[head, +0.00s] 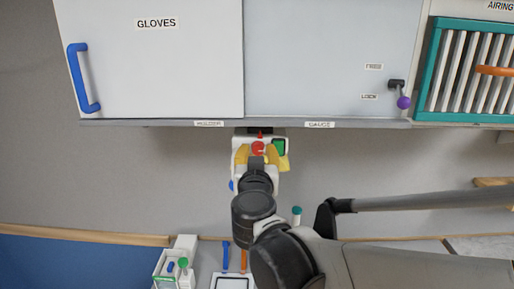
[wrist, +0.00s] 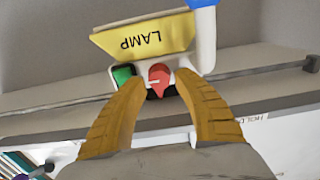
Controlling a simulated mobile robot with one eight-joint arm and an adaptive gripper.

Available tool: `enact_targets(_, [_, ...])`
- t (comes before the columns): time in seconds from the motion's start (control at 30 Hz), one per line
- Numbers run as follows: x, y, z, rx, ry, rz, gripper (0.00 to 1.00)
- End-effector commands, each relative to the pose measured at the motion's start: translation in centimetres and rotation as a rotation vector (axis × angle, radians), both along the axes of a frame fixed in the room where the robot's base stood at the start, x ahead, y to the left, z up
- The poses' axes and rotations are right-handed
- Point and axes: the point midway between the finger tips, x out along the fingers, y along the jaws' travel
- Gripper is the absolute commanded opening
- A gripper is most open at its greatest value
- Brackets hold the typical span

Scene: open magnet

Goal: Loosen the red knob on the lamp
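The red knob (head: 258,147) sits on the front of the white lamp unit (head: 282,132), under the cabinet edge. In the wrist view the red knob (wrist: 160,78) has a pointed end and a pale mark, beside a green part (wrist: 123,74). A yellow plate reading LAMP (wrist: 145,38) is on the unit. My gripper (head: 257,156) is at the knob. In the wrist view my gripper (wrist: 161,82) has its two yellow fingers apart, with the tips on either side of the knob. Small gaps seem to show; contact cannot be told.
A cabinet with a GLOVES door (head: 150,60) and blue handle (head: 84,78) is above. A purple-ended lever (head: 403,102) and a teal slatted vent (head: 470,70) are at right. Below is a surface with a white holder (head: 178,262) and several small items. The wall at left is bare.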

Motion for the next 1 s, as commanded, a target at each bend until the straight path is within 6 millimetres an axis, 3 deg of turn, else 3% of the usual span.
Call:
enact_targets(0.13, [0.99,-0.08,0.01,0.0,0.0,0.0,0.36])
enact_targets(0.4, [1.1,-0.07,-0.04,0.0,0.0,0.0,0.36])
enact_targets(0.53, [1.08,-0.08,-0.03,0.0,0.0,0.0,0.0])
enact_targets(1.0, [1.09,-0.07,-0.04,-0.032,0.001,0.0,0.0])
